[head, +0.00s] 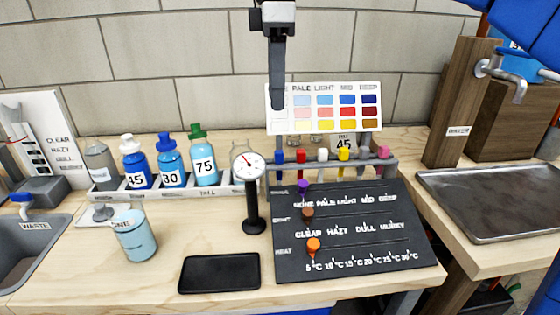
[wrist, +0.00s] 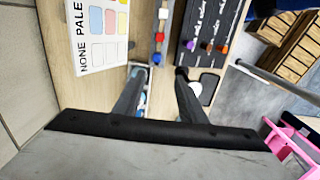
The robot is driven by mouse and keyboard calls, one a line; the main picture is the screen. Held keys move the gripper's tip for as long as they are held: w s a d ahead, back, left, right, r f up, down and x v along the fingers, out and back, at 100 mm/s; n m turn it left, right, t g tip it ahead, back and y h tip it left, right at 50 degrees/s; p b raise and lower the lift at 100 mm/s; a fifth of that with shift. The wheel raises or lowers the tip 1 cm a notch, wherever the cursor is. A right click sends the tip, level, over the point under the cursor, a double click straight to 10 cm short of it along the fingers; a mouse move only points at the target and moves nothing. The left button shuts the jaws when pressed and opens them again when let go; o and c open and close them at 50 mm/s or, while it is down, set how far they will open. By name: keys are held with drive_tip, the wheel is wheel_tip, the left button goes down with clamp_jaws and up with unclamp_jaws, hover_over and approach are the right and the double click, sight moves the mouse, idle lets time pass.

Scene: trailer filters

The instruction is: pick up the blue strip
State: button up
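The blue strip (head: 279,157) stands at the left end of a grey rack, in a row with red, white, yellow and pink ones. Only its blue top shows clearly. In the wrist view the blue top (wrist: 157,57) lies just beyond my fingertips, roughly between them in the picture. My gripper (head: 277,106) points down from the top of the head view, above the blue strip and apart from it. In the wrist view the two dark fingers of my gripper (wrist: 161,71) are spread apart with nothing held between them.
A colour chart (head: 325,108) stands behind the rack (head: 313,165). A dark board (head: 350,235) with purple, brown and orange pegs lies in front. A round gauge (head: 248,165) on a post stands left of it. Several bottles and a cup (head: 135,238) are farther left.

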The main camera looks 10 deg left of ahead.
hover_over(279, 152)
drive_tip(key=f, duration=0.7)
drive_tip(key=shift+s+a+f, duration=0.15)
drive_tip(key=shift+s+f, duration=0.05)
drive_tip(key=shift+s, duration=0.15)
drive_tip(key=shift+w+f, duration=0.25)
drive_tip(key=shift+f, duration=1.1)
drive_tip(key=shift+w+f, duration=0.2)
drive_tip(key=shift+f, duration=1.15)
drive_tip(key=shift+c, duration=0.4)
clamp_jaws()
